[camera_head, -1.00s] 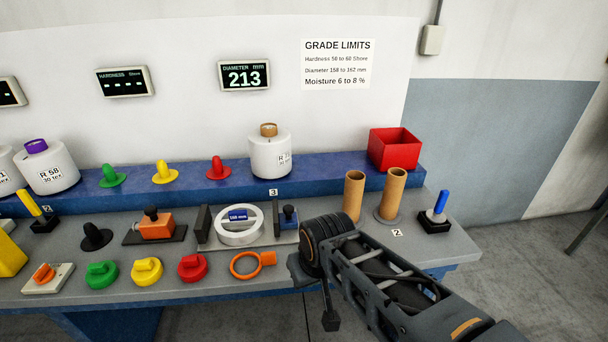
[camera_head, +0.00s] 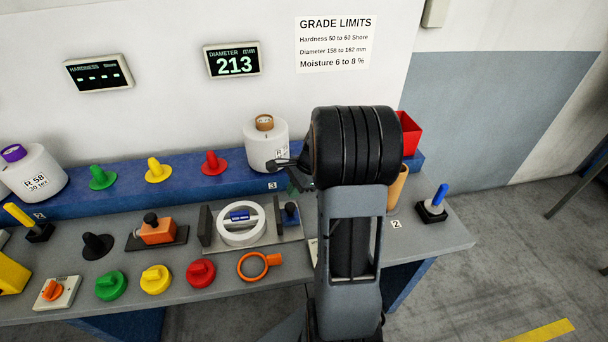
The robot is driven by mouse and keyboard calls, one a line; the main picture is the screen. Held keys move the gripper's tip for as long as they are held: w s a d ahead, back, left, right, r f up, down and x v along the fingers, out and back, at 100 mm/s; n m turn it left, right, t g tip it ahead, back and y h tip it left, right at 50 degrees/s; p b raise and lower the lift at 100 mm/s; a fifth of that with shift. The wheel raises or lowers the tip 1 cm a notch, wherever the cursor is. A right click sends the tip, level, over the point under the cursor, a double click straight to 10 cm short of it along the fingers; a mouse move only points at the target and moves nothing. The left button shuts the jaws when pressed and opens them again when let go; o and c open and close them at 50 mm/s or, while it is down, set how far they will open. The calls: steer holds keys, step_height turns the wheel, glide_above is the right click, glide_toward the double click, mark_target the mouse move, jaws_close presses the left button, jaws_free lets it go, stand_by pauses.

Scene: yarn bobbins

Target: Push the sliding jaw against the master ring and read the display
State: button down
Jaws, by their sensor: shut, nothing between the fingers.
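The white master ring (camera_head: 223,232) with a blue label lies on the diameter gauge between the dark fixed jaw (camera_head: 205,226) and the sliding jaw (camera_head: 277,216). The sliding jaw has a blue block and a black knob (camera_head: 291,208) on its right side. A small gap shows between ring and sliding jaw. The diameter display (camera_head: 234,62) on the wall reads 213 mm. My gripper (camera_head: 278,165) is shut and empty, above and behind the knob, in front of the white bobbin in the picture. My arm hides part of the gripper.
A white bobbin (camera_head: 262,140) stands on the blue shelf, with a red box (camera_head: 411,135) farther right. Cardboard tubes (camera_head: 397,188) are partly behind my arm. An orange ring (camera_head: 252,267) lies in front of the gauge. Coloured knobs (camera_head: 201,272) line the bench front.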

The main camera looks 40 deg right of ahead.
mark_target(288, 206)
steer(key=d+f+m+b, duration=0.1)
steer(key=f+b, duration=0.1)
steer(key=f, duration=0.1)
steer(key=d+f+m+b, duration=0.1)
steer(key=d+f+b, duration=0.1)
steer(key=f, duration=0.2)
steer(key=d+f+m+b, duration=0.1)
steer(key=f+m+b, duration=0.1)
steer(key=f, duration=0.1)
steer(key=shift+w+d+f+t+y+b, duration=0.2)
steer(key=shift+w+f+t+y+b, duration=0.1)
steer(key=shift+f+y+b, duration=0.1)
steer(key=shift+r, duration=0.1)
steer(key=shift+a, duration=0.2)
steer(key=shift+w+a+p, duration=0.1)
steer(key=shift+w+a, duration=0.35)
steer(key=shift+a, duration=0.4)
steer(key=shift+w+a+p, duration=0.1)
steer(key=shift+w+a, duration=0.35)
steer(key=shift+a, duration=0.45)
steer(key=shift+w+a+p, duration=0.1)
steer(key=shift+w+a, duration=0.35)
steer(key=shift+a, duration=0.4)
